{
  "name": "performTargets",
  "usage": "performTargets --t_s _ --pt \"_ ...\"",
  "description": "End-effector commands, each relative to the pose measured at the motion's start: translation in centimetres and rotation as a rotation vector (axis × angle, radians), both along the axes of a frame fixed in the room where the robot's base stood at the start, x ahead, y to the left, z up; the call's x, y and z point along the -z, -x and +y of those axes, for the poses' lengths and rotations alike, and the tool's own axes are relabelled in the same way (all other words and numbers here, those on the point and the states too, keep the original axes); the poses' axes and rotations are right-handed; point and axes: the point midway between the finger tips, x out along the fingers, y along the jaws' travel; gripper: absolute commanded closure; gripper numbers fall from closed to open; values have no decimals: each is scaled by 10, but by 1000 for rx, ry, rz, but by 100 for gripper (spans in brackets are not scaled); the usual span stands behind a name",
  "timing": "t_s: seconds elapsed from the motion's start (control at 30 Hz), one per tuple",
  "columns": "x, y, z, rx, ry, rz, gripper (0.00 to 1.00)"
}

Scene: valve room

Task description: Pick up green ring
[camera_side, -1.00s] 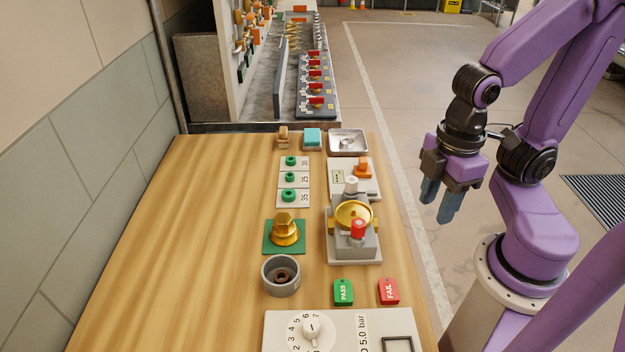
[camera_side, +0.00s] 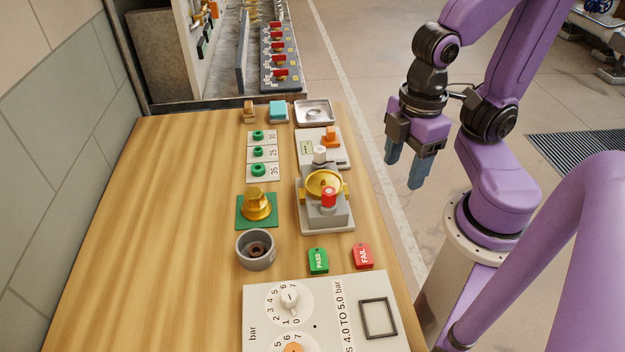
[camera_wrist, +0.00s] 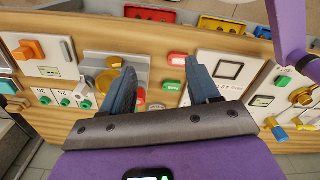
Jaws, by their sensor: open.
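Three green rings lie on white cards in a column on the wooden bench: the far ring (camera_side: 258,135), the middle ring (camera_side: 258,152) on the card marked 25, and the near ring (camera_side: 258,170) on the card marked 35. They also show at the left of the wrist view, the leftmost one (camera_wrist: 45,100) included. My gripper (camera_side: 404,170) is open and empty, fingers pointing down, beyond the bench's right edge and well to the right of the rings. In the wrist view its two fingers (camera_wrist: 160,72) are apart with nothing between them.
A brass valve on a grey block (camera_side: 326,205) stands between the rings and my gripper. A brass cone (camera_side: 257,204), a grey cup (camera_side: 255,250), a green PASS tag (camera_side: 318,261) and a red FAIL tag (camera_side: 362,256) are nearer. The bench's left side is clear.

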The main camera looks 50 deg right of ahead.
Motion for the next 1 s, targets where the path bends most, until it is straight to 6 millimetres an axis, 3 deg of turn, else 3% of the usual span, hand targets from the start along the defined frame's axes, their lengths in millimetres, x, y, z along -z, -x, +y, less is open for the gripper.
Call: performTargets --t_s 0.23,0.37,0.47,0.7,1.0 --pt "-1 -2 1 12 0 0 39" --pt "-6 -18 12 115 0 2 39" --pt "-14 -45 25 277 2 6 39" --pt "-31 -130 53 764 2 16 39" --pt "-39 -242 54 1371 2 26 39"
